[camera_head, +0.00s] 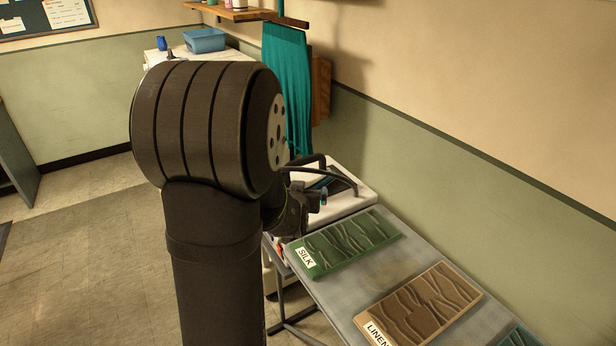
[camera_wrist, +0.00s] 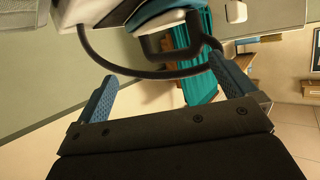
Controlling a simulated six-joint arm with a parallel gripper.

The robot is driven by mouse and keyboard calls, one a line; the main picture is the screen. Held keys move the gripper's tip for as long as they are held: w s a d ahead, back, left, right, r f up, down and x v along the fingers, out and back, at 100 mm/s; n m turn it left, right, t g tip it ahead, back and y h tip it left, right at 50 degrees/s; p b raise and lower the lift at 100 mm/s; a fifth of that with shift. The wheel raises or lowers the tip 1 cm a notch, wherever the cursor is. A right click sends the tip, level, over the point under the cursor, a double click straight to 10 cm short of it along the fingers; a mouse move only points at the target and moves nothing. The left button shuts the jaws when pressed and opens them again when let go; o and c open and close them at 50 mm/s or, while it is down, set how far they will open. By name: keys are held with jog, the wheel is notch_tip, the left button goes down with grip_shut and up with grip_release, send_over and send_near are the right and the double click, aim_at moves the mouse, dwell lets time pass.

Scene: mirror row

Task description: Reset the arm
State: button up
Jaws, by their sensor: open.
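My gripper (camera_wrist: 162,68) is open in the wrist view. Its two blue ribbed fingers are spread wide, and I see nothing held between them. A dark cable and a black handle cross the view beyond the fingers. In the head view my arm covers most of the gripper; a small part shows beside the white appliance (camera_head: 345,203) at the far end of the grey table (camera_head: 325,294). The appliance, with its dark top and curved black hose, also shows upside down in the wrist view (camera_wrist: 92,12). Whether my gripper touches it, I cannot tell.
A green board marked SILK (camera_head: 347,240) and a brown board marked LINEN (camera_head: 425,304) lie on the table. A teal board (camera_head: 520,338) is cut off at the lower right. Teal cloth (camera_head: 287,75) hangs by the wall. A blue bin (camera_head: 204,40) stands behind. Open floor lies left.

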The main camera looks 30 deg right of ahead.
jog(key=shift+x, duration=0.9)
jog(key=v, duration=1)
dwell(0.4)
jog(key=x, duration=0.6)
jog(key=shift+w+d, duration=0.15)
jog(key=shift+w, duration=0.1)
dwell(0.5)
jog(key=shift+f, duration=0.15)
